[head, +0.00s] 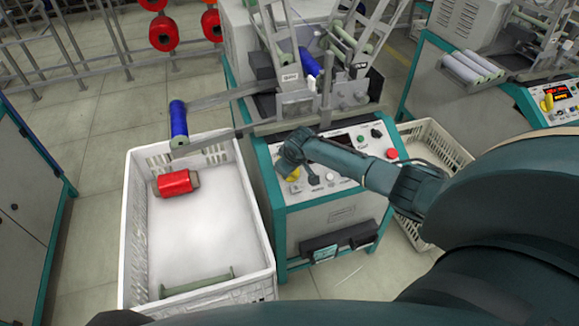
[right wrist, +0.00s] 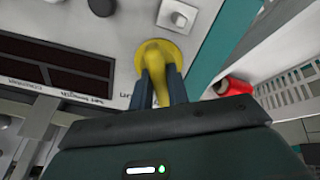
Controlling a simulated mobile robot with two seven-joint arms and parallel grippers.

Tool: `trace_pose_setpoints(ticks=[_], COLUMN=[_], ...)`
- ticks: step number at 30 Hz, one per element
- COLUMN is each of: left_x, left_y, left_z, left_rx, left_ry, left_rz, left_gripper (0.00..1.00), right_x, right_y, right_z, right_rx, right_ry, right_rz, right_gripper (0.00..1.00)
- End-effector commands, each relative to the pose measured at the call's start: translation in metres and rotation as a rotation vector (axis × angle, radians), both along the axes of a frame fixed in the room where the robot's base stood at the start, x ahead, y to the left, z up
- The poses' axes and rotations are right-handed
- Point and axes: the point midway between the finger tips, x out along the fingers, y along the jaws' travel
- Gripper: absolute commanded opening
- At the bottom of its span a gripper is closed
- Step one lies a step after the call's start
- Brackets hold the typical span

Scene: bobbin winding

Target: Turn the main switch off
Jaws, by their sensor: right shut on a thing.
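The main switch is a yellow rotary knob on a yellow round plate, on the winding machine's white control panel (head: 340,184). In the right wrist view the knob (right wrist: 157,62) sits between the two dark fingers of my right gripper (right wrist: 160,88), which is shut on its handle. In the head view only a bit of the yellow switch (head: 294,174) shows beside my right gripper (head: 291,166), at the panel's left side. The rest is hidden by the gripper. My left gripper is out of view.
A white crate (head: 262,235) with a red spool (head: 174,183) and a bare bobbin (head: 197,283) stands left of the machine. A blue spool (head: 179,120) sits above its edge. Another crate (head: 452,150) stands right. A red button (head: 392,154) and green button (head: 376,133) are on the panel.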

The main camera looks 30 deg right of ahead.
Motion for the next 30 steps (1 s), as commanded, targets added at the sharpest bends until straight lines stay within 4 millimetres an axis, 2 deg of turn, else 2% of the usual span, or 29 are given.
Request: trace_pose_setpoints(ticks=[10,11,18,26,30], left_x=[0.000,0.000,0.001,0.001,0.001], left_y=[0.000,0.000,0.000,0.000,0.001], left_z=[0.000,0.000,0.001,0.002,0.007], left_rx=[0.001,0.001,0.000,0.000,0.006], left_ry=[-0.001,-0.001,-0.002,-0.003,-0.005], left_rz=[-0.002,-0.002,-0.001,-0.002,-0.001], left_gripper=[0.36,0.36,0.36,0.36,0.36], right_x=[0.000,0.000,0.000,0.000,-0.005], right_y=[0.000,0.001,0.000,0.000,0.001], right_z=[0.000,0.000,0.000,0.001,0.011], right_rx=[-0.004,-0.004,-0.002,-0.002,-0.002], right_ry=[0.000,0.000,0.000,0.000,0.000], right_rz=[0.006,0.007,0.005,0.004,0.004], right_gripper=[0.00,0.19,0.38,0.38,0.38])
